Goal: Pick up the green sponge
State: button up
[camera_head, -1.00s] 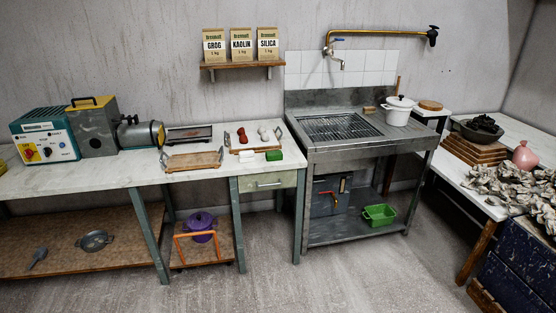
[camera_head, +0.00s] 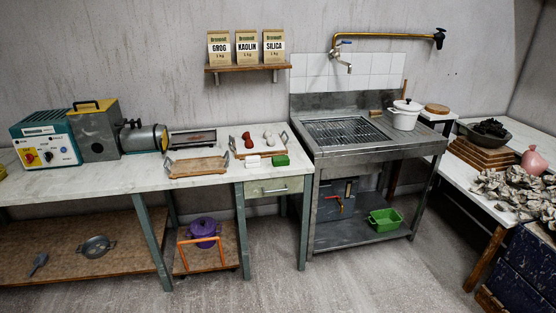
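A small green block that looks like the sponge (camera_head: 281,160) lies on the white worktop (camera_head: 215,179), close to its front right edge, above a drawer. A white block (camera_head: 253,161) lies just to its left. A wooden tray (camera_head: 238,155) with metal handles sits right behind both blocks. My gripper is not in view, so I cannot see whether it is open or shut.
A second wooden tray (camera_head: 197,167) lies to the left. A metal sink (camera_head: 345,133) stands right of the worktop, with a green basket (camera_head: 385,219) on its lower shelf. A purple pot (camera_head: 203,229) sits under the worktop. The floor (camera_head: 345,285) in front is clear.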

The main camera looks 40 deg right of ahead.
aim_at(280, 161)
jog(key=z, duration=0.2)
jog(key=i, duration=1.55)
jog(key=u, duration=0.25)
